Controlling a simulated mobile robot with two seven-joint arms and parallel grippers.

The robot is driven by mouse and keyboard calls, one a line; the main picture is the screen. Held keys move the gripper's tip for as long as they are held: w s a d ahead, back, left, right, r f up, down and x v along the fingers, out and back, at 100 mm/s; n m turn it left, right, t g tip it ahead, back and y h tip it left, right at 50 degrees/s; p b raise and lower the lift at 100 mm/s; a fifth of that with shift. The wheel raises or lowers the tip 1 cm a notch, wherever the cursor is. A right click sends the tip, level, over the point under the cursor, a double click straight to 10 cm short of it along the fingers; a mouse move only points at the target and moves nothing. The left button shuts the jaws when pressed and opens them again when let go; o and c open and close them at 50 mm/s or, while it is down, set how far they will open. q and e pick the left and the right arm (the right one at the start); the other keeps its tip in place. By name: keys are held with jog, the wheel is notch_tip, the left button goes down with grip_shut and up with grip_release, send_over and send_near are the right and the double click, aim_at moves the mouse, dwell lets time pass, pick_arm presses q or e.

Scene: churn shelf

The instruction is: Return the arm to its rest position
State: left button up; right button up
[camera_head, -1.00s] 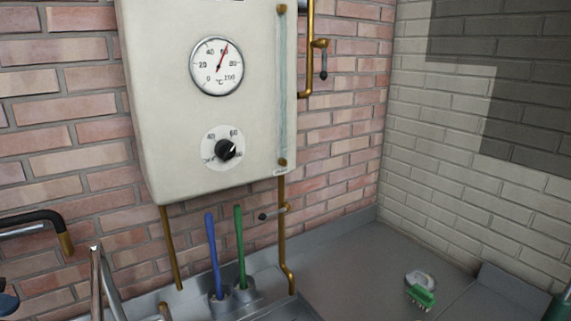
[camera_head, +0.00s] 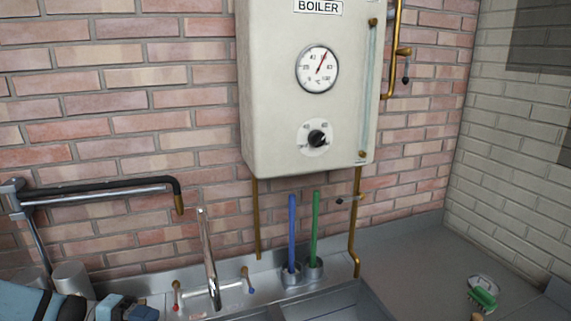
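Pale blue and dark blue parts show at the lower left edge, cut off by the frame. They look like part of my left arm, but I cannot be sure. No fingertips of my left gripper can be made out. My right arm and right gripper are not in the picture.
A white boiler (camera_head: 285,120) hangs on the brick wall. Below it are a metal sink (camera_head: 345,300), a tap (camera_head: 208,255), and a blue brush (camera_head: 292,230) and green brush (camera_head: 315,225) upright in holders. A green scrub brush (camera_head: 482,299) lies at right on the grey counter (camera_head: 425,260).

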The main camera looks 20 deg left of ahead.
pick_arm(q)
jog(key=d+f+n+t+y+p, duration=0.1)
jog(key=d+f+n+t+y, duration=0.15)
jog(key=d+f+n, duration=0.55)
jog(key=d+f+n+t+y, duration=0.1)
jog(key=d+f+n+t, duration=0.3)
jog(key=d, duration=0.7)
jog(key=s+d+f+n+g+y, duration=0.1)
jog(key=s+d+f+n+y, duration=0.1)
jog(key=s+f+n+y, duration=0.1)
jog(key=s+d+f+n+g+y, duration=0.1)
jog(key=s+d+f+n+y, duration=0.1)
jog(key=f+n+y, duration=0.4)
notch_tip(320, 180, down, 2)
jog(key=s+n, duration=0.1)
jog(key=n, duration=0.3)
jog(key=shift+s+d+f+p, duration=0.15)
jog(key=shift+s+d+p, duration=0.1)
jog(key=shift+p, duration=0.15)
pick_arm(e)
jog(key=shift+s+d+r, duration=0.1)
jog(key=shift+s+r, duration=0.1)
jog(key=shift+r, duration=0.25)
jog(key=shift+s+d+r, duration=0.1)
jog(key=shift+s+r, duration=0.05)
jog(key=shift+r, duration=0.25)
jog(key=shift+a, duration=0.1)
